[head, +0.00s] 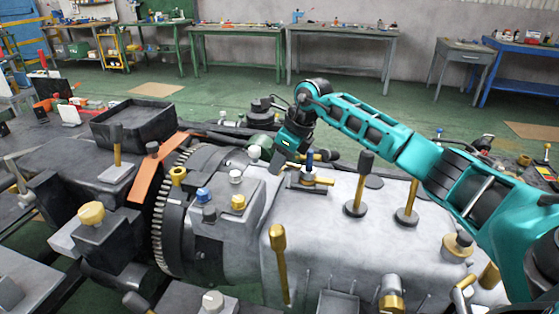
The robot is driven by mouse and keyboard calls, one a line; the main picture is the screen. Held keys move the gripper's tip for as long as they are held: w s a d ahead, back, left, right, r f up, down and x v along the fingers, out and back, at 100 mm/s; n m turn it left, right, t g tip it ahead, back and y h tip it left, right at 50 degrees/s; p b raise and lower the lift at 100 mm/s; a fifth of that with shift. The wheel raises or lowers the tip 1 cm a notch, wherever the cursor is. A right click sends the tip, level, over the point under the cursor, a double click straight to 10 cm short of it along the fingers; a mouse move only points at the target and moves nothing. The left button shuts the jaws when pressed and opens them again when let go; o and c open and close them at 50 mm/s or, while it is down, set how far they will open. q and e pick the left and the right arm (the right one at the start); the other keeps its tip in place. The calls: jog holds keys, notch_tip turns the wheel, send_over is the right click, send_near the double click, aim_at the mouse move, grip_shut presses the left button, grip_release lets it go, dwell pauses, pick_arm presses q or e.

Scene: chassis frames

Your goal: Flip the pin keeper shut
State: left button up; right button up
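My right arm reaches in from the right, and its gripper (284,164) points down over the grey chassis housing (330,225). The fingertips are small and partly hidden against the grey metal, so contact and finger opening cannot be made out. My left gripper is not in view.
Upright posts with dark tops (358,182), a brass-handled lever (279,262) and several coloured knobs stand on the housing. A large toothed ring (163,215) and a black tray (133,121) lie to the left. Workbenches (345,33) stand far back beyond open green floor.

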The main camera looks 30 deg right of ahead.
grip_shut()
jog(key=shift+s+d+n, duration=0.2)
jog(key=shift+d+n, duration=0.05)
jog(key=shift+n, duration=0.55)
jog(key=shift+o, duration=2.3)
grip_release()
jog(key=shift+y, duration=0.3)
jog(key=v, duration=1.3)
jog(key=shift+w, duration=0.1)
